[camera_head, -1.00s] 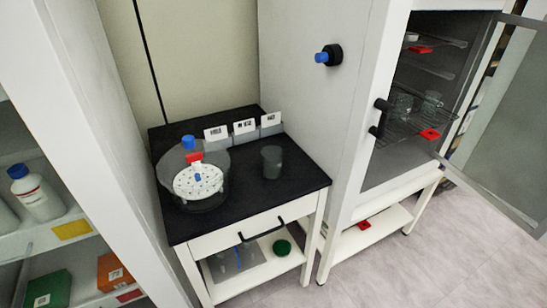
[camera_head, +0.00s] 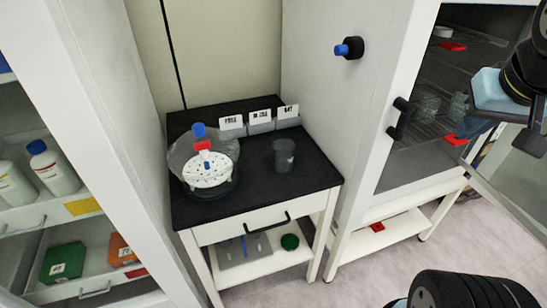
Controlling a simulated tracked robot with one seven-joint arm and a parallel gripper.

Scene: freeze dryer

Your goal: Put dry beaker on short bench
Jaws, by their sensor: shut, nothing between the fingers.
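The short bench (camera_head: 260,185) is a low white table with a black top, left of centre. A clear grey beaker (camera_head: 284,155) stands upright on its right half. Two glass beakers (camera_head: 427,105) are on a wire shelf inside the open cabinet at right. I cannot tell from looks which beaker is the dry one. My gripper (camera_head: 533,140) is at the right edge, in front of the cabinet's open side. It is shut and empty, partly cut off by the frame, and apart from the beakers.
A round clear vessel (camera_head: 203,185) with a white perforated disc stands on the bench's left, with several label cards (camera_head: 260,116) behind. A door handle (camera_head: 399,118) juts from the cabinet frame. White shelves with bottles (camera_head: 52,168) stand at left. Floor is clear before the bench.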

